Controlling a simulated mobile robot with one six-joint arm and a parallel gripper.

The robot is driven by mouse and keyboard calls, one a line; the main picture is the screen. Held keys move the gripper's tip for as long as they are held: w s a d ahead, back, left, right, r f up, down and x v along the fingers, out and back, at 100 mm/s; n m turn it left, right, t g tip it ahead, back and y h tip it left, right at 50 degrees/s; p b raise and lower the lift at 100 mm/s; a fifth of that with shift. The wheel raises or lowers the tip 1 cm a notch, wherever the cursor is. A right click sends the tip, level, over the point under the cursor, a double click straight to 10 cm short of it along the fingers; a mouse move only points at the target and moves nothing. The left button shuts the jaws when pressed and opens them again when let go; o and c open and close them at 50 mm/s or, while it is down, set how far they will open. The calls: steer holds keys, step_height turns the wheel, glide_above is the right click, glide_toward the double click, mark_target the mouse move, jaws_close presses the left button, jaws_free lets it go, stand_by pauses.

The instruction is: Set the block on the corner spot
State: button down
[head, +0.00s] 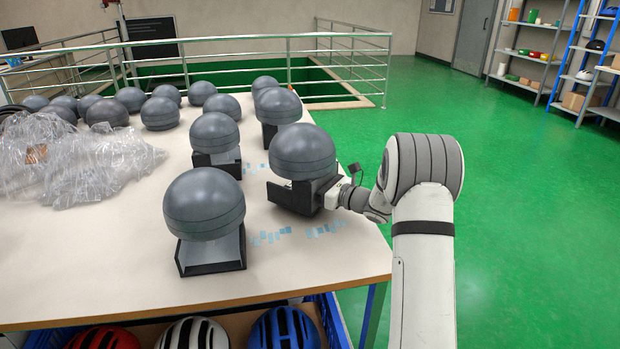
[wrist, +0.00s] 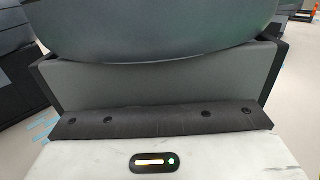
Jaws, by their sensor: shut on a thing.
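The block that I hold is a grey dome-topped form (head: 303,150); its underside and a grey face (wrist: 160,75) fill the wrist view. My gripper (head: 295,195) is shut on it, its dark jaws around the lower part. The block is upright near the table's right edge. I cannot tell whether it touches the table. Pale blue marks (head: 325,229) lie on the tabletop just in front of it, and more blue marks (head: 270,236) lie to their left. I cannot tell which marks are the corner spot, and the surface under the block is hidden.
Similar grey domes on dark stands stand close by at the front left (head: 204,205) and behind (head: 215,133). Several more domes and crumpled clear plastic (head: 80,155) cover the table's left and back. The table's (head: 120,290) front strip is clear. Helmets (head: 285,328) lie below.

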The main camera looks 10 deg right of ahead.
steer(key=shift+f, duration=0.85)
steer(key=c, duration=1.9)
jaws_free()
steer(key=shift+f, duration=0.2)
steer(key=o, duration=0.4)
steer(key=shift+o, duration=0.2)
steer(key=shift+r, duration=0.15)
